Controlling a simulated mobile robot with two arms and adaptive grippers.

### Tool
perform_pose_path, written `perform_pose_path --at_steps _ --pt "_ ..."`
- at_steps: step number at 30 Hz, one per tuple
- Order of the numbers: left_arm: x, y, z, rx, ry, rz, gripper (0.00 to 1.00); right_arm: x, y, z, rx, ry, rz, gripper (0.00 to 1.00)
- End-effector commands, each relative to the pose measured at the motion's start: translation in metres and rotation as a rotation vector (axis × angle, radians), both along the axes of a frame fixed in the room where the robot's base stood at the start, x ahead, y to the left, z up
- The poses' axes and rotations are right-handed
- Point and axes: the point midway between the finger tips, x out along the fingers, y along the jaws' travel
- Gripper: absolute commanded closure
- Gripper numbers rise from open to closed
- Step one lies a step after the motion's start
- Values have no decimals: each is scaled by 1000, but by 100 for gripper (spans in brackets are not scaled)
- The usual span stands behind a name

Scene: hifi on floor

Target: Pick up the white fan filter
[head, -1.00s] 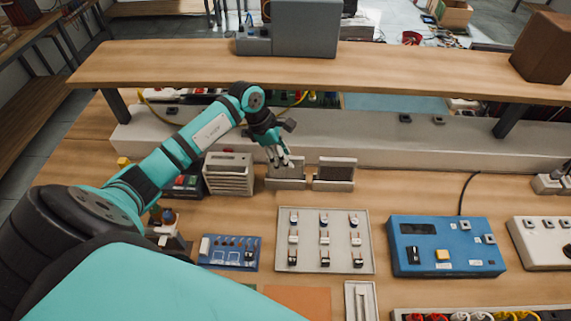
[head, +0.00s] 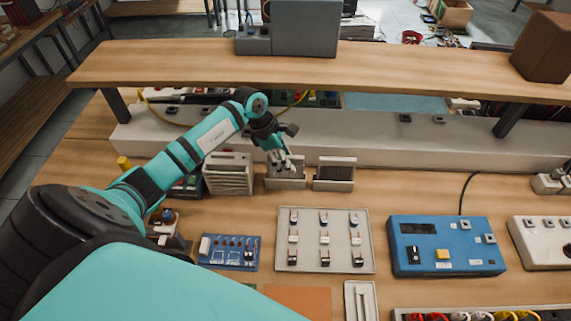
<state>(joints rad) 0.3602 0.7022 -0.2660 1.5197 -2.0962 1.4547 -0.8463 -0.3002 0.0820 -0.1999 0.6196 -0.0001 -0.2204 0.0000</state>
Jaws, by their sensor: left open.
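Three pale units stand in a row at the back of the wooden bench. The left one is a white-grey box with slatted vents (head: 228,175). The middle unit (head: 290,184) and the right unit (head: 333,186) have pale frames with dark faces. I cannot tell for certain which is the white fan filter. My left gripper (head: 285,167) is open, pointing down at the middle unit, and its fingers hide part of that unit. Whether the fingers touch it is not clear. My right gripper is not in view.
A long grey trunking (head: 380,142) runs behind the units, under a wooden shelf (head: 400,71). In front are a blue circuit board (head: 229,259), a grey switch panel (head: 307,229) and a blue control box (head: 432,264). Bare bench lies right of the units.

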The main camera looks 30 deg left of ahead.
Motion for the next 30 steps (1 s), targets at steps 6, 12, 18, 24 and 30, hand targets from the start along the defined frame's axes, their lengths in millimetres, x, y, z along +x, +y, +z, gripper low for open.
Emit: perform_pose_path --at_steps 6,12,18,24,30 --pt "0 0 -1 -1 -1 0 60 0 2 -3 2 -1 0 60" --pt "0 0 -1 -1 -1 0 60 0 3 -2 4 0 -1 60" --pt "0 0 -1 -1 -1 0 84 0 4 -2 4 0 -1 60" --pt "0 0 -1 -1 -1 0 100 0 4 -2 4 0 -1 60" --pt "0 0 0 -1 -1 0 100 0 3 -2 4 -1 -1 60"
